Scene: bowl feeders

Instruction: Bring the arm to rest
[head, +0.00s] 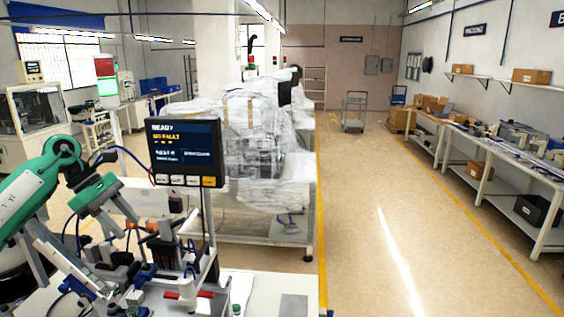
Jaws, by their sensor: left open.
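A green and white arm, which appears to be my left arm, comes in from the left edge and bends down over the bench. My left gripper (124,258) is among dark and metal parts of the bench equipment at the lower left. It is open, and I see nothing held in it. Its fingertips are hard to pick out from the clutter, and I cannot tell whether they touch anything. My right gripper and right arm are not in view.
A dark display panel (185,152) on a post stands just right of my left arm. Red-handled clamps (188,295) sit on the bench below. Wrapped equipment (255,130) stands behind. The floor aisle (400,220) is clear, with shelves and a long bench (500,165) at right.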

